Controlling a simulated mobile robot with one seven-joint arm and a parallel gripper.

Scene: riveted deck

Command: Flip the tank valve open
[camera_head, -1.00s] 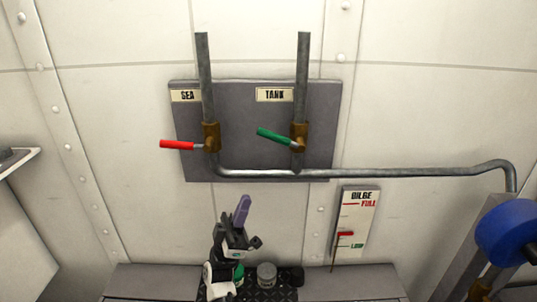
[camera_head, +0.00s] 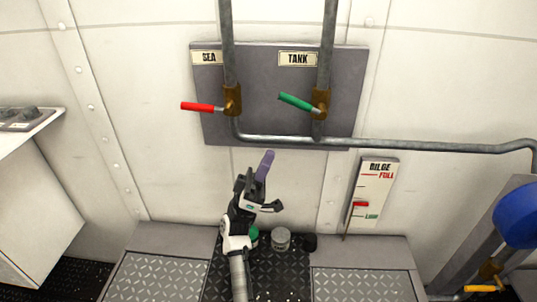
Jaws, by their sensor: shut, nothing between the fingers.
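The tank valve has a green lever (camera_head: 296,102) on a brass body (camera_head: 321,101), under the TANK label (camera_head: 298,59). The lever sticks out to the left of its upright pipe, crosswise, with its free end tilted slightly up. My gripper (camera_head: 267,156) is below and left of the green lever in the picture, apart from it. Its purple fingers are shut and empty, pointing up. The sea valve's red lever (camera_head: 198,107) also sticks out to the left, under the SEA label (camera_head: 206,58).
A grey pipe (camera_head: 430,146) runs right from below the valves. A bilge gauge (camera_head: 375,190) hangs at lower right. A blue round object (camera_head: 518,214) is at the right edge. A white counter (camera_head: 30,150) stands at left.

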